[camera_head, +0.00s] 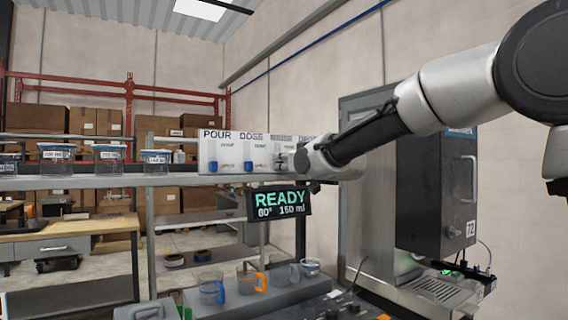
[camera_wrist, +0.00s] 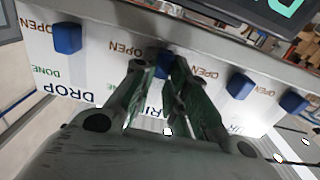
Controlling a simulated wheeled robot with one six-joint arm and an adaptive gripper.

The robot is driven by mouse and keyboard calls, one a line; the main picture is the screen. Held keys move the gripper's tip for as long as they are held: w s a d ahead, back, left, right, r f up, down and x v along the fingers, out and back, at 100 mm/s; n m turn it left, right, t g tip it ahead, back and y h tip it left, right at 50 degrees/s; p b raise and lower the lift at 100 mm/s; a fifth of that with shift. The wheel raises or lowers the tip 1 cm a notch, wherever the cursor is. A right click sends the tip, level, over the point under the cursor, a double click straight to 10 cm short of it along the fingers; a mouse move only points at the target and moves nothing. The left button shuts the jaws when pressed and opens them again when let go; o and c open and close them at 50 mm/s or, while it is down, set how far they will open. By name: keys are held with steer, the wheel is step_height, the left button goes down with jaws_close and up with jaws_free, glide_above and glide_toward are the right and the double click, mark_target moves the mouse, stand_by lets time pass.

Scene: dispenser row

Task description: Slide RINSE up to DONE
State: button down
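The white dispenser panel (camera_head: 205,153) carries blue sliders under the headings POUR, DOSE, a partly hidden one, and DROP. My gripper (camera_head: 289,161) is at the panel's third column from the left, covering much of it. In the wrist view, which is upside down, a blue slider (camera_wrist: 163,65) shows between my fingertips (camera_wrist: 162,62). It is in line with its neighbours at the OPEN end. The DROP slider (camera_wrist: 67,38) is to its left. The fingers stand apart, one on each side of the slider; whether they touch it is unclear. Its heading is mostly covered by the fingers.
A dark sign (camera_head: 279,203) reading READY hangs below the panel, close under my gripper. Labelled jars (camera_head: 109,160) stand on the shelf to the left. A tall dark dispenser (camera_head: 445,190) stands at right. Jugs with blue (camera_head: 211,288) and orange (camera_head: 252,280) handles stand below.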

steer(key=shift+r, duration=3.1)
steer(key=c, duration=1.4)
jaws_free()
steer(key=shift+s+f, duration=0.1)
glide_toward(277, 141)
steer(key=v, duration=0.5)
steer(key=shift+s+d, duration=0.25)
steer(key=shift+d, duration=0.05)
steer(key=shift+f, duration=0.1)
